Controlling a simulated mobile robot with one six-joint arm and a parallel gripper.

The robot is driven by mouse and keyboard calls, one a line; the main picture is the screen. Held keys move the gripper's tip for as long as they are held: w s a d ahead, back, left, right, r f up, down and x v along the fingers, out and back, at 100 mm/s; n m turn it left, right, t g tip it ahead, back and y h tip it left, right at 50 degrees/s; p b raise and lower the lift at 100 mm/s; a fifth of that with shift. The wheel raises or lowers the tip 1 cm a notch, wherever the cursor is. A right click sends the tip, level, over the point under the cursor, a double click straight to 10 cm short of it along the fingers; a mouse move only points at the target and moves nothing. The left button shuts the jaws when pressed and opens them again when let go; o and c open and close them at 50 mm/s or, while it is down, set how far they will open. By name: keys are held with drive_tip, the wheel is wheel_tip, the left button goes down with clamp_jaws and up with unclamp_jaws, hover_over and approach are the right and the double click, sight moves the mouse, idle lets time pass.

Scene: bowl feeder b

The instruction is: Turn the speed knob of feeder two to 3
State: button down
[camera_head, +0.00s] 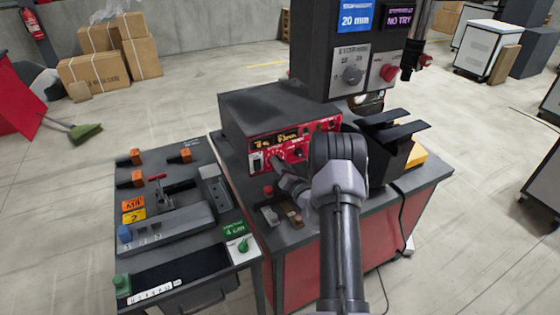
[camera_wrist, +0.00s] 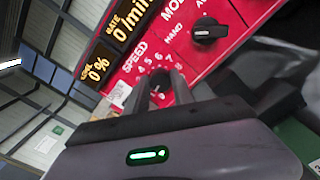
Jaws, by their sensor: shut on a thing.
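The red control panel (camera_head: 322,133) of the feeder's dark box (camera_head: 262,100) shows in both views, with lit orange displays. In the wrist view the panel carries the word SPEED and a ring of printed digits. My gripper (camera_wrist: 160,88) reaches that ring, its two dark fingers shut on the speed knob (camera_wrist: 157,93). The fingers hide most of the knob, so I cannot tell which digit it points to.
A black mode knob (camera_wrist: 210,32) sits close to the speed knob on the same panel. A red button (camera_head: 268,191) is on the bench top below the panel. A grey control box (camera_head: 352,75) hangs above. A side table (camera_head: 172,165) with small parts stands left.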

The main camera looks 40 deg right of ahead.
drive_tip(key=m+p, duration=0.3)
drive_tip(key=m, duration=0.7)
drive_tip(key=shift+f, duration=0.15)
drive_tip(key=shift+m+p, duration=0.3)
drive_tip(key=shift+m, duration=0.1)
drive_tip(key=c, duration=1.1)
unclamp_jaws()
drive_tip(key=shift+s, duration=0.15)
drive_tip(key=p+v, duration=0.2)
drive_tip(key=v, duration=1.5)
drive_tip(key=shift+s+d, duration=0.1)
